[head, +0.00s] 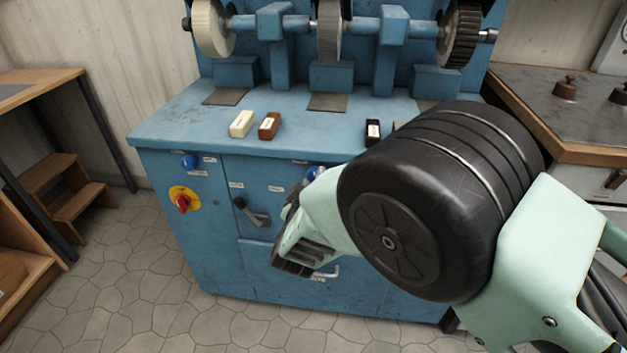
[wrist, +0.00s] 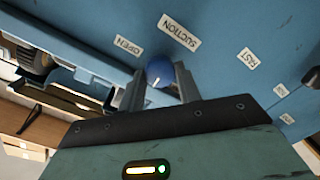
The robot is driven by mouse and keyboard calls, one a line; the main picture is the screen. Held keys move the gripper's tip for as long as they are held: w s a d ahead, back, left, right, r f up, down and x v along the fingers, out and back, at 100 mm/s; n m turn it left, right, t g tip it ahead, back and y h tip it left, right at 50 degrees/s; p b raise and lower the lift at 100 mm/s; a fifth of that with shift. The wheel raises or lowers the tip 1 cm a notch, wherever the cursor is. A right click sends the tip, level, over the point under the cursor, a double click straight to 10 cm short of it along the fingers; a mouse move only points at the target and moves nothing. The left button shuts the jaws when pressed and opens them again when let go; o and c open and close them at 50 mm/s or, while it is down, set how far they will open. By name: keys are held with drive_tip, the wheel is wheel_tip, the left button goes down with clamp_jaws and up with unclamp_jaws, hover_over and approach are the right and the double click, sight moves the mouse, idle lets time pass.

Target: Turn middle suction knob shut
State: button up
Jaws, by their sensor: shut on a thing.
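The middle suction knob (wrist: 159,73) is a round blue knob with a white pointer line, on the blue machine's front. In the wrist view my gripper (wrist: 160,82) has one finger on each side of it and is shut on it. OPEN (wrist: 128,45) and SUCTION (wrist: 179,32) labels show beside the knob. In the head view part of the middle knob (head: 312,173) shows just above my gripper, and my arm hides the panel to its right. The fingertips are hard to make out there.
A left blue knob (head: 189,161), a red switch on a yellow plate (head: 183,201) and a dark lever (head: 250,211) sit on the panel. Small blocks lie on the blue bench top (head: 190,120), below the grinding wheels (head: 328,30).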

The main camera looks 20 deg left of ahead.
drive_tip(key=shift+f, duration=0.15)
drive_tip(key=o, duration=1)
drive_tip(key=shift+s, duration=0.1)
drive_tip(key=v, duration=1.7)
drive_tip(key=shift+s+d, duration=0.1)
drive_tip(key=shift+s, duration=0.05)
